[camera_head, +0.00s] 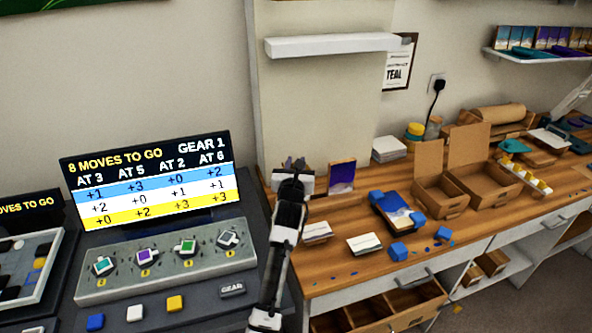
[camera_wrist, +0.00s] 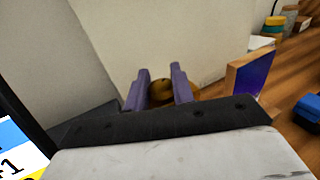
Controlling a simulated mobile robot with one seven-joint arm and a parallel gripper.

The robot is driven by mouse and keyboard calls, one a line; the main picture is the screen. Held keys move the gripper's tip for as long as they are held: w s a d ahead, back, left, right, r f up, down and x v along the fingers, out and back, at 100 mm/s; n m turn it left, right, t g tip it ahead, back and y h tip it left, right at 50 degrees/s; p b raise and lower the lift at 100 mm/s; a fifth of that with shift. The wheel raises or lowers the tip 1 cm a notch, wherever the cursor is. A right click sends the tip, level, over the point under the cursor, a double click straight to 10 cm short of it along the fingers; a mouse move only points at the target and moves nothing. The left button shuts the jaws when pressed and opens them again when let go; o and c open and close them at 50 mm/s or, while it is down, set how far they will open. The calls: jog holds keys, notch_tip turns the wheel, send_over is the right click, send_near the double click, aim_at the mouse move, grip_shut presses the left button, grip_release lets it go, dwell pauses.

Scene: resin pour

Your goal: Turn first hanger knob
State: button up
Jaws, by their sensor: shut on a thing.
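My gripper (camera_head: 294,164) is at the wall behind the left end of the wooden bench. In the wrist view its two purple fingers (camera_wrist: 160,88) stand on either side of a round brown-gold knob (camera_wrist: 161,91), which I take to be the first hanger knob. The fingers are shut on it. Part of the knob is hidden by the fingers and the dark gripper body. In the head view my gripper hides the knob, and I cannot tell how far it is turned.
A framed purple picture (camera_head: 341,177) stands just right of my gripper. A white shelf (camera_head: 332,45) is above. Left is a console (camera_head: 160,262) with several knobs and a screen (camera_head: 150,180) reading "8 MOVES TO GO", "GEAR 1". Cardboard boxes (camera_head: 440,196) stand on the bench.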

jog(key=shift+a+f+m+g+h+b, duration=0.1)
jog(key=shift+f+m+g+h+b, duration=0.1)
jog(key=shift+m+h+b, duration=0.75)
jog(key=shift+a+f+m+g+h+b, duration=0.15)
jog(key=shift+h+b, duration=0.4)
jog(key=shift+b, duration=0.85)
jog(key=m+h+b, duration=0.1)
jog(key=h+b, duration=0.1)
jog(key=m+g+h+b, duration=0.1)
jog(key=b, duration=0.2)
jog(key=shift+d+r+g+h, duration=0.15)
jog(key=shift+g+h, duration=0.1)
jog(key=shift+h, duration=0.15)
jog(key=shift+w+r+m+g+h+b, duration=0.1)
jog(key=shift+m+g+h+b, duration=0.9)
jog(key=shift+m+h+b, duration=0.5)
jog(key=shift+h, duration=0.3)
jog(key=m+g+h+b, duration=0.3)
jog(key=g, duration=0.1)
jog(key=shift+d, duration=0.1)
jog(key=shift+m+g+h+b, duration=0.55)
jog(key=shift+m+g, duration=0.15)
jog(key=shift+g, duration=0.1)
jog(key=shift+r, duration=0.1)
jog(key=o, duration=1)
jog(key=shift+c, duration=0.2)
